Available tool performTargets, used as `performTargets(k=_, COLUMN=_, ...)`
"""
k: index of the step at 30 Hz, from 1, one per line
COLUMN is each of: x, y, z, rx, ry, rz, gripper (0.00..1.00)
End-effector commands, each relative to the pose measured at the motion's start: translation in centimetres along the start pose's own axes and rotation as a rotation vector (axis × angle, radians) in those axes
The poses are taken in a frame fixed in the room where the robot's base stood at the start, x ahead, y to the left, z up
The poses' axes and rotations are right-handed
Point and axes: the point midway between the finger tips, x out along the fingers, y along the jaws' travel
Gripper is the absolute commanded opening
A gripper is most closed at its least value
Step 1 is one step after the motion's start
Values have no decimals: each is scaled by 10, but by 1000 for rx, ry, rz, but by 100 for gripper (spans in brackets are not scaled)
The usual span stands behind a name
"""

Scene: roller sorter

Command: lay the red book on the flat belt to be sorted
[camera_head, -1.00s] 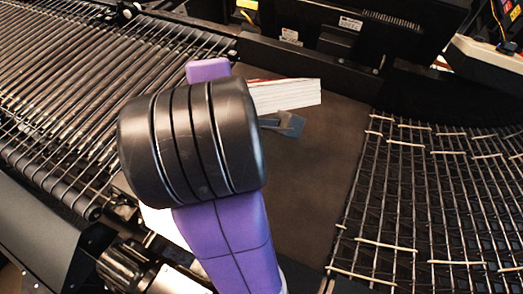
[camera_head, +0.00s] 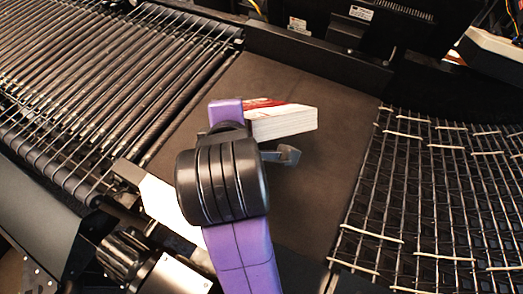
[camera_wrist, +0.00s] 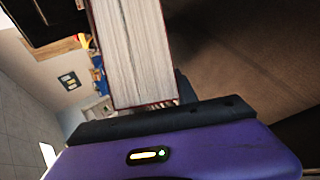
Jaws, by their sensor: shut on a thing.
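The red book (camera_head: 285,122) is held in my gripper (camera_head: 281,152). In the head view its white page edges and part of its red cover show over the flat belt. The dark brown flat belt (camera_head: 320,185) lies under and around the book in the middle of the view. I cannot tell whether the book touches it. In the wrist view, the book (camera_wrist: 130,50) stands out from the gripper, page edges facing the camera, with a thin red cover edge on its right. My wrist hides part of the book and one finger in the head view.
A bed of dark rollers (camera_head: 110,85) with thin cords lies left of the belt. A curved wire-and-roller section (camera_head: 430,200) lies to the right. A black rail (camera_head: 315,60) and dark machine housing border the back. The belt is bare around the book.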

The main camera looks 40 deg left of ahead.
Motion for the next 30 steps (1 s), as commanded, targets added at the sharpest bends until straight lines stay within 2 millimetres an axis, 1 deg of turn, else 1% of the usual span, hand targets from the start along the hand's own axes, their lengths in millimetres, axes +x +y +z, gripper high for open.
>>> performTargets(k=11, x=2, y=-2, z=0, rx=0, ry=0, rz=3, gripper=0)
performTargets(k=12, x=2, y=-3, z=0, rx=0, ry=0, rz=0, gripper=38)
performTargets(k=14, x=2, y=-3, z=0, rx=0, ry=0, rz=0, gripper=49)
performTargets(k=30, x=2, y=-3, z=0, rx=0, ry=0, rz=1, gripper=49)
